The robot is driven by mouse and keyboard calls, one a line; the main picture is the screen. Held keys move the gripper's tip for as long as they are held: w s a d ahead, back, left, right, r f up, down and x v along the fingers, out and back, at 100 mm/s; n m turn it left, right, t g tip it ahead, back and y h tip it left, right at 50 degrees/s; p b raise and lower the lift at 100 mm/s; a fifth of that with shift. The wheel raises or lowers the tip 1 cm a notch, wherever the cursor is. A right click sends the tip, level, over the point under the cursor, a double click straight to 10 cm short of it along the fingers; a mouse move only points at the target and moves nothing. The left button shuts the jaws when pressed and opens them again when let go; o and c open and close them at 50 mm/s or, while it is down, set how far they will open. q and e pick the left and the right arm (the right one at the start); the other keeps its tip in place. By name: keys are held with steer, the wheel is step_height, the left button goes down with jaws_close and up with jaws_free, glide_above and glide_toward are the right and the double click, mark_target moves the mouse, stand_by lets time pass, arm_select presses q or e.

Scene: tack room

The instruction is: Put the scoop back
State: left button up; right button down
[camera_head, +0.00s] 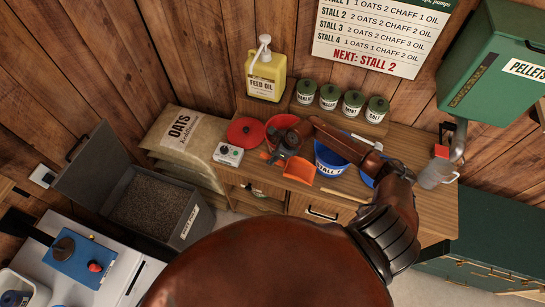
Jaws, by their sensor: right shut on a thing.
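My right gripper (281,149) is above the wooden counter, at the end of my brown arm. It is shut on the orange scoop (300,170), whose broad end sticks out below and to the right of the fingers. The gripper hides most of the scoop's handle. The scoop is left of the blue bucket (329,162) with a stall label; I cannot tell whether it touches the counter. The feed bin (192,214), with its grey lid raised, stands at the left with brown grain in it. My left gripper is not in view.
A red bucket (283,121), a red lid (245,131) and a small white device (228,154) crowd the gripper. The feed oil jug (265,78) and several green-lidded jars (329,97) stand behind. The oats sack (181,135) is left. A metal jug (435,176) is right.

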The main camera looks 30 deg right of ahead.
step_height(320, 180, down, 4)
steer(key=shift+r+b, duration=0.2)
steer(key=shift+b, duration=0.75)
steer(key=shift+f+b, duration=0.65)
steer(key=shift+f, duration=0.3)
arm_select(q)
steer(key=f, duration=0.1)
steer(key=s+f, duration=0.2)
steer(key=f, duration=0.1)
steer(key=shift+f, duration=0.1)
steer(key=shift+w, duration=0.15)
arm_select(e)
steer(key=c, duration=1.8)
jaws_free()
steer(key=shift+o, duration=0.2)
